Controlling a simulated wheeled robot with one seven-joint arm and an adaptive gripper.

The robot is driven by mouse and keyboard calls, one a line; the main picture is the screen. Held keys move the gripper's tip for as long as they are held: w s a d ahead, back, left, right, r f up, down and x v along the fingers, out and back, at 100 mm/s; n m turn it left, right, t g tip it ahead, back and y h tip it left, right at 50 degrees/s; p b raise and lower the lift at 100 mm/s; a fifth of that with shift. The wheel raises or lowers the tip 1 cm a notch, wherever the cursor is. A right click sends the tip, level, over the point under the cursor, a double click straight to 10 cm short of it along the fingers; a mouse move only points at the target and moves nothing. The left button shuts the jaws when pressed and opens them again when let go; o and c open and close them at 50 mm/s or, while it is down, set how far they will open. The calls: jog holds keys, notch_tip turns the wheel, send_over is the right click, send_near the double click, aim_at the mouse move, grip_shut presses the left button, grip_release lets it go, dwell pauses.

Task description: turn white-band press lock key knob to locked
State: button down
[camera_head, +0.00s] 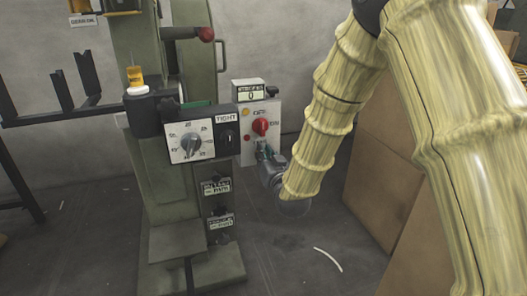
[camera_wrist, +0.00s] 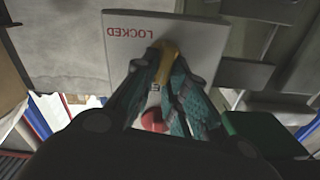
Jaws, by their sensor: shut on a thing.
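The white-band press (camera_head: 160,190) is a green machine with a white band (camera_head: 137,90) under an amber cap, at left centre in the head view. Its light panel (camera_head: 247,148) carries a red OFF/ON knob (camera_head: 261,126). My gripper (camera_head: 264,153) is at the panel's lower part, just below that knob. In the wrist view, my teal fingers (camera_wrist: 168,58) are closed around the tan lock key knob (camera_wrist: 171,66). The word LOCKED (camera_wrist: 129,32) reads upside down beside it on the plate. The fingers hide most of the lock key knob, so its angle cannot be told.
A red shape (camera_wrist: 154,121) shows between my fingers in the wrist view. A dial box marked TIGHT (camera_head: 192,138) and a counter (camera_head: 249,92) are close to my gripper. Brown boxes (camera_head: 385,160) stand at right. Floor in front is mostly clear.

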jog(key=shift+w+d+f+m+p, duration=0.1)
jog(key=shift+d+f+m+p, duration=0.15)
jog(key=shift+m+p, duration=1.55)
jog(key=shift+d+f+m+p, duration=0.15)
jog(key=shift+f+m+p, duration=0.15)
jog(key=shift+m, duration=3.05)
jog(key=shift+w+d+f+m+p, duration=0.1)
jog(key=shift+d+f+m+p, duration=0.15)
jog(key=shift+m+p, duration=1.55)
jog(key=shift+m+b, duration=0.75)
jog(key=shift+m, duration=0.2)
jog(key=c, duration=1.4)
grip_release()
jog(key=shift+c, duration=0.2)
jog(key=v, duration=1.2)
